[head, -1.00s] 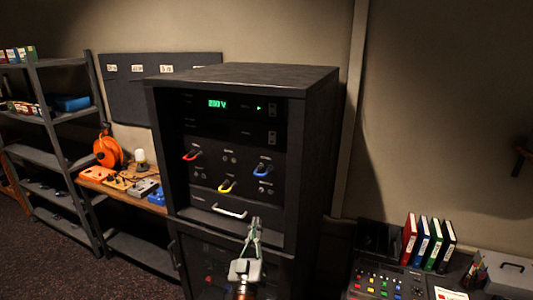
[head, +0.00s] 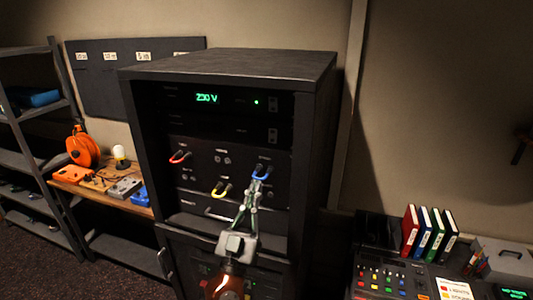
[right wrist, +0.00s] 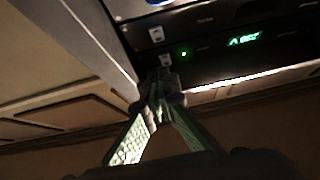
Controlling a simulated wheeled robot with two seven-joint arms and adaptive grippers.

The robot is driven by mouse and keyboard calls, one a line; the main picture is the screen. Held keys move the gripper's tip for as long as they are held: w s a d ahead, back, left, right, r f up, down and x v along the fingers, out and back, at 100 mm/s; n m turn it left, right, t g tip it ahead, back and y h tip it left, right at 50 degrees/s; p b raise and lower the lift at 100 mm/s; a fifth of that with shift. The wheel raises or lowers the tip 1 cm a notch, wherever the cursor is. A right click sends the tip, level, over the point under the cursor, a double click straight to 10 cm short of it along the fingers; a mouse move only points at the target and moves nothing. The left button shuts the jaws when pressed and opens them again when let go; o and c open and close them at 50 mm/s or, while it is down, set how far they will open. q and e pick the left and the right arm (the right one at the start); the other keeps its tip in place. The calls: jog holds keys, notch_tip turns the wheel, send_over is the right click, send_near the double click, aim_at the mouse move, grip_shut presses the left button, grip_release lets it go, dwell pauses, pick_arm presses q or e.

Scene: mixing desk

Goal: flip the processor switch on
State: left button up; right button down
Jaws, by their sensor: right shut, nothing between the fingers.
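A black equipment rack (head: 230,62) stands in the middle of the head view. Its top unit has a lit green "230 V" display (head: 207,99), a green light and a switch (head: 272,104) at its right end. The dark unit below has a similar switch (head: 272,135). Labels are too small to read, so I cannot tell which is the processor switch. My right gripper (head: 257,182) is shut and empty, in front of the rack by the blue cable (head: 263,170). In the right wrist view its closed tips (right wrist: 158,78) appear close to the switches (right wrist: 165,60). My left gripper is not in view.
Red (head: 180,157) and yellow (head: 222,190) cables loop from the lower panel, above a drawer handle (head: 221,212). A bench (head: 130,213) with small boxes stands left. A mixing desk (head: 385,270) and binders (head: 428,236) are at the right.

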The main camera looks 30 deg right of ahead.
aim_at(272, 138)
jog(key=p+x, duration=0.1)
jog(key=x, duration=0.3)
jog(key=f+p+x, duration=0.1)
jog(key=p+x, duration=0.1)
jog(key=x, duration=0.2)
jog(key=w+p+x, duration=0.1)
jog(key=p+x, duration=0.1)
jog(key=x, duration=0.2)
jog(key=shift+w+d+f, duration=0.15)
jog(key=shift+d+f, duration=0.15)
jog(key=shift+d, duration=0.2)
jog(key=shift+w+d+f+p, duration=0.15)
jog(key=shift+w+d+p, duration=0.15)
jog(key=shift+d+p, duration=0.05)
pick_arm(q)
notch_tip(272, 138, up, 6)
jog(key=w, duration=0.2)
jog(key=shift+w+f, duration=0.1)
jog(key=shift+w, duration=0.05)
